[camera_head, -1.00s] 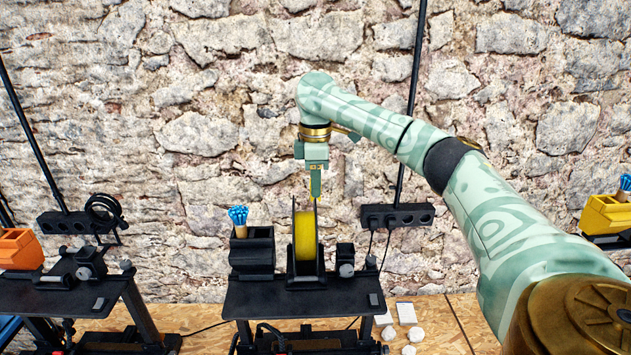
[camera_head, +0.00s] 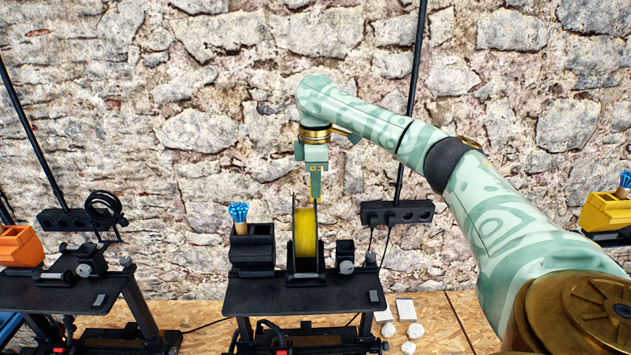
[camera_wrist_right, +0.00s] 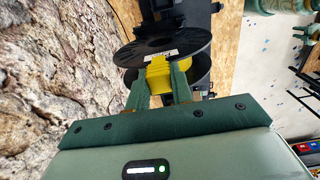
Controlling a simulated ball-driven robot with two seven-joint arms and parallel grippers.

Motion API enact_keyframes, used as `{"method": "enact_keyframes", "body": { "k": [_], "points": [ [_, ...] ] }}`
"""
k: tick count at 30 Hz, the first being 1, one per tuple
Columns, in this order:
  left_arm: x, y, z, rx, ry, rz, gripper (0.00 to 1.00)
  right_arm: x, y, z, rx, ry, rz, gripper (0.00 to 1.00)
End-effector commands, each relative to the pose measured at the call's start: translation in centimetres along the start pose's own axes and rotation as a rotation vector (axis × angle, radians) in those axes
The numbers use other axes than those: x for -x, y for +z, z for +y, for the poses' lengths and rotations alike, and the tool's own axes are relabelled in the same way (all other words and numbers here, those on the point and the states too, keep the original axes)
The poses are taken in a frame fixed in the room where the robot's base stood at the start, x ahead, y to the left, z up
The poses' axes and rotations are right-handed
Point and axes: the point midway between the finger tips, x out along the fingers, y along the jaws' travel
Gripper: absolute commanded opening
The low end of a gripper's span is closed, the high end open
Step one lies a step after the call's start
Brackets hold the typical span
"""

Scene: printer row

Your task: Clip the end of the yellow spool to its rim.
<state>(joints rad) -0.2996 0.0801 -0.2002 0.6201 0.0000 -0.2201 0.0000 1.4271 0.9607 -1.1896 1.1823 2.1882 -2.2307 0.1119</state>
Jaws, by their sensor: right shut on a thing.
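The yellow spool (camera_head: 305,233) stands upright between black flanges in a holder on top of the middle black printer. In the right wrist view the spool's black flange (camera_wrist_right: 163,50) carries a small white label, and yellow windings show between the fingers. My right gripper (camera_head: 316,197) points down just above the top of the spool. It also shows in the right wrist view (camera_wrist_right: 159,75), with its green fingers at the rim. It is shut on the yellow spool's end, a thin strand mostly hidden between the fingers.
A black bin with blue-tipped ties (camera_head: 238,212) stands left of the spool. A black power strip (camera_head: 397,214) is on the stone wall behind. Other printers with an orange bin (camera_head: 20,247) and a yellow bin (camera_head: 606,213) flank it. White pieces (camera_head: 405,310) lie on the bench.

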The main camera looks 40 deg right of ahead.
Motion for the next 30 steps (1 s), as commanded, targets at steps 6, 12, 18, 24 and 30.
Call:
{"method": "enact_keyframes", "body": {
  "k": [6,12,18,24,30],
  "points": [
    [0.0,0.01,0.02,0.0,0.0,0.0,0.36,-0.33,-0.01,0.01,-0.001,0.0,0.001,0.02],
    [0.0,0.01,0.03,0.0,0.0,0.0,0.36,-0.33,0.0,0.01,0.0,0.0,0.0,0.02],
    [0.0,0.01,0.03,0.0,0.0,0.0,0.36,-0.39,0.01,0.01,0.0,0.0,0.0,0.02],
    [0.0,0.02,0.04,0.0,0.0,0.0,0.36,-0.75,0.04,0.01,0.0,0.0,-0.001,0.02],
    [0.0,0.02,0.04,0.0,0.001,0.0,0.36,-0.87,0.04,0.01,0.0,0.0,-0.001,0.02]
  ]
}}
